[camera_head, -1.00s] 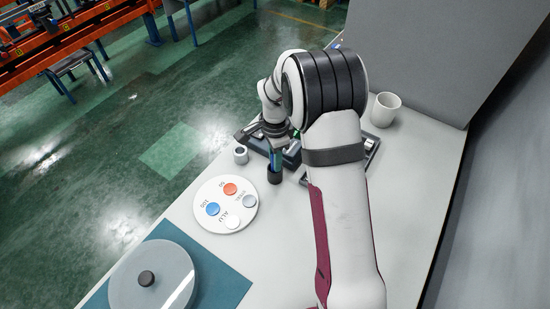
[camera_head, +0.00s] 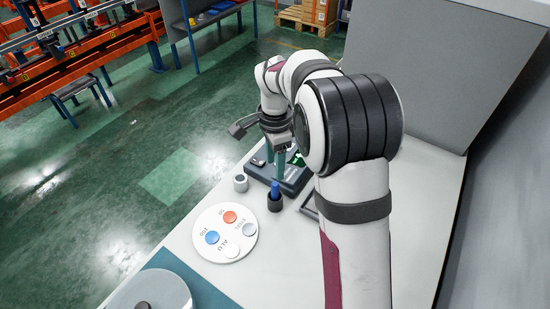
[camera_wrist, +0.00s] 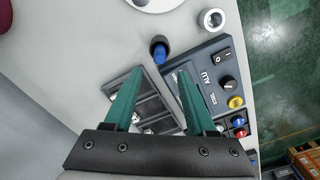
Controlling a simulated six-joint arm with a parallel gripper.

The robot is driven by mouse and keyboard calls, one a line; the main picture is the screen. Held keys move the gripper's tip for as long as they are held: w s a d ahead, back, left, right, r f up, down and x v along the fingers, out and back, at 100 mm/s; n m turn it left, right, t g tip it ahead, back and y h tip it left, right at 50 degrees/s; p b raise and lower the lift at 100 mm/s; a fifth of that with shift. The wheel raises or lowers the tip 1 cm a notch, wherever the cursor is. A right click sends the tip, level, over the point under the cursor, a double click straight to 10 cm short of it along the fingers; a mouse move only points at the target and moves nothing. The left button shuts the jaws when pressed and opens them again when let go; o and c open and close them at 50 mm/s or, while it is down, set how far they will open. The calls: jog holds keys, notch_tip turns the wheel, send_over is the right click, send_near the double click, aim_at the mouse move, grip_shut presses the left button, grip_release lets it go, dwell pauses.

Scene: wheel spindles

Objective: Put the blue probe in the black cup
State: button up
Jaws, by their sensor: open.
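The blue probe (camera_head: 275,188) stands upright in the black cup (camera_head: 275,205), with its upper part showing above the rim. In the wrist view the blue probe (camera_wrist: 160,53) sits inside the dark rim of the black cup (camera_wrist: 155,40), beyond my fingertips. My gripper (camera_head: 281,175) is open and empty, above and behind the cup in the head view. In the wrist view the teal fingers of my gripper (camera_wrist: 158,72) are spread apart, with nothing between them. The lower part of the probe is hidden by the cup.
A dark control box (camera_wrist: 215,80) with a switch and knobs lies beside a compartment tray (camera_wrist: 150,105) under my gripper. A grey ring-shaped part (camera_head: 240,183) stands left of the cup. A white disc (camera_head: 225,250) with coloured buttons lies in front.

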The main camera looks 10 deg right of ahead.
jog(key=s+a+r+n, duration=0.1)
jog(key=s+r+n, duration=0.1)
jog(key=s+r, duration=0.3)
jog(key=s+r+n, duration=0.2)
jog(key=s+r, duration=0.1)
jog(key=s, duration=0.4)
jog(key=s+a+f+n+y, duration=0.1)
jog(key=s+n, duration=0.2)
jog(key=s, duration=0.6)
jog(key=s+a+f+n, duration=0.1)
jog(key=s+n, duration=0.2)
jog(key=s, duration=0.6)
jog(key=shift+s+f+y, duration=0.25)
jog(key=shift+s+y, duration=0.1)
jog(key=shift+y, duration=0.05)
